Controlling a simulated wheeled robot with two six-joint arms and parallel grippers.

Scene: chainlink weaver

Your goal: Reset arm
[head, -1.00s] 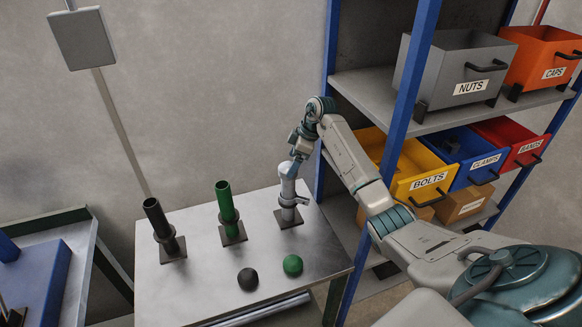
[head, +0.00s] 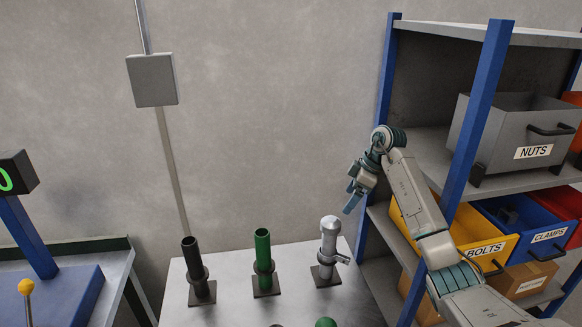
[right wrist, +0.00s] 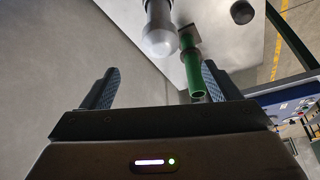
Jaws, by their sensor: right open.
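My right gripper (head: 350,198) is raised above and to the right of the grey post, apart from it. In the right wrist view its two fingers (right wrist: 160,85) are spread with nothing between them. On the metal table (head: 225,300) stand three upright tubes on square bases: a black tube (head: 194,268), a green tube (head: 263,258) and a grey one with a rounded grey cap on top (head: 329,245). The green tube (right wrist: 190,65) and the grey cap (right wrist: 160,38) also show in the right wrist view. A green cap (head: 326,323) is partly cut off at the bottom edge. My left gripper is not in view.
A blue-posted shelf at right holds a grey NUTS bin (head: 515,140), a yellow BOLTS bin (head: 480,250) and a blue CLAMPS bin (head: 548,238). My right arm passes close to its front post (head: 475,125). A blue stand (head: 60,295) is at left.

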